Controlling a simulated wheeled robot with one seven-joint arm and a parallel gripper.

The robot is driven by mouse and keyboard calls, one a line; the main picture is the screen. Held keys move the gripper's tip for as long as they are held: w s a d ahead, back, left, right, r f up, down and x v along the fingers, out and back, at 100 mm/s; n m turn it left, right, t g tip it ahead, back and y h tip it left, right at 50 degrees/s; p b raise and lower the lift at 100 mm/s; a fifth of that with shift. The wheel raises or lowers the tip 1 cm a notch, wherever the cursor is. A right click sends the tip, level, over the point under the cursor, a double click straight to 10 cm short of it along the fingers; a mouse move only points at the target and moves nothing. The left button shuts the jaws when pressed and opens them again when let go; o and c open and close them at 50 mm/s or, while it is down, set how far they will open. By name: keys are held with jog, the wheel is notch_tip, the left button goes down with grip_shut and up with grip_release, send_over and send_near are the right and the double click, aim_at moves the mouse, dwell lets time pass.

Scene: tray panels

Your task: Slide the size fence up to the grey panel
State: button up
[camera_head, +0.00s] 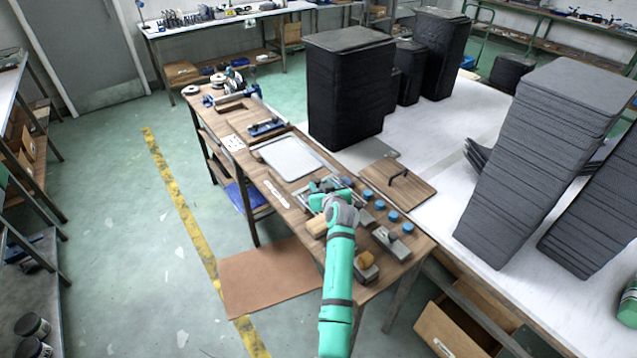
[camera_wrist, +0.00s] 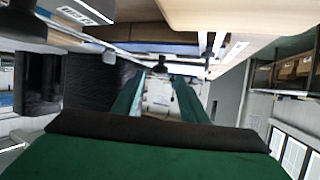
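A flat light grey panel (camera_head: 288,157) with a pale rim lies on the wooden bench, left of and beyond my gripper (camera_head: 327,190). My gripper is low over the bench, among metal and blue fittings, and partly hides them. I cannot tell for sure which fitting is the size fence; a blue and metal piece (camera_head: 267,127) sits at the panel's far edge. In the wrist view two green fingers of my gripper (camera_wrist: 158,98) stand apart, with nothing clearly seen between them. Whether the fingers touch anything is unclear.
Several blue round knobs (camera_head: 380,205) and grey blocks (camera_head: 391,242) crowd the near bench end. A tall dark stack (camera_head: 348,92) stands behind the panel. Floor left of the bench is mostly clear.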

aim_at(317, 181)
jog(key=shift+x, duration=1.85)
jog(key=shift+c, duration=0.3)
grip_shut()
jog(key=shift+w, duration=0.1)
